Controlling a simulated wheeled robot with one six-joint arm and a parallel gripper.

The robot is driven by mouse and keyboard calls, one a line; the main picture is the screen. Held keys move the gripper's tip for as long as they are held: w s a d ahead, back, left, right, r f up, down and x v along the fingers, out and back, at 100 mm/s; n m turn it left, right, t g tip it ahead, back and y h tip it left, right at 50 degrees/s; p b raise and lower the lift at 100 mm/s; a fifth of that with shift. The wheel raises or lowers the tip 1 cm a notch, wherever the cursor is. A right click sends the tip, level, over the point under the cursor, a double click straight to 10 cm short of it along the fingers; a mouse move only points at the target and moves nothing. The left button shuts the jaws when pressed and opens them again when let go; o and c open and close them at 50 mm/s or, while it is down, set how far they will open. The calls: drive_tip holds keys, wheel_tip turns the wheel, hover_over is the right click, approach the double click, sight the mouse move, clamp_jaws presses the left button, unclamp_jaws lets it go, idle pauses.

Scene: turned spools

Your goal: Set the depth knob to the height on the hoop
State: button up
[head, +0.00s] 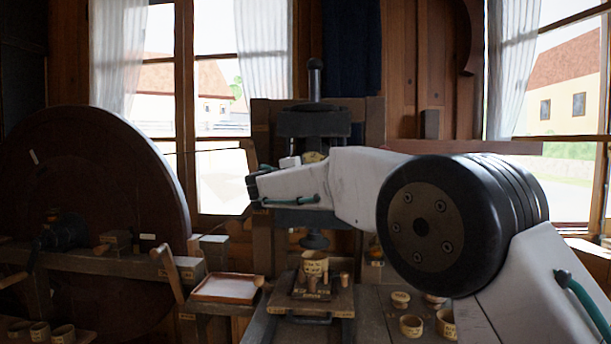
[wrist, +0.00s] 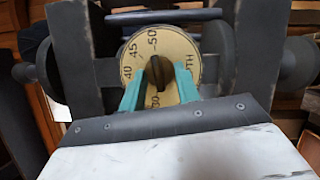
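The depth knob (wrist: 158,74) is a dark grip on a round, cream dial (wrist: 180,52) in the wrist view. The dial carries 40, 45 and 50, and part of a word ending in TH. The lower dial is partly hidden by my gripper. The knob's ridge runs nearly upright; I cannot tell which end points. My gripper (wrist: 160,88) has its teal fingers on both sides of the knob, with gaps showing, so it looks open.
The dark press (head: 314,122) stands behind my arm. A large dark wheel (head: 100,200) fills the left. A shallow tray (head: 224,288) lies left of the press table, and several small cream rings, including one ring (head: 411,326), lie to its right.

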drive_tip(key=v, duration=0.8)
idle(0.4)
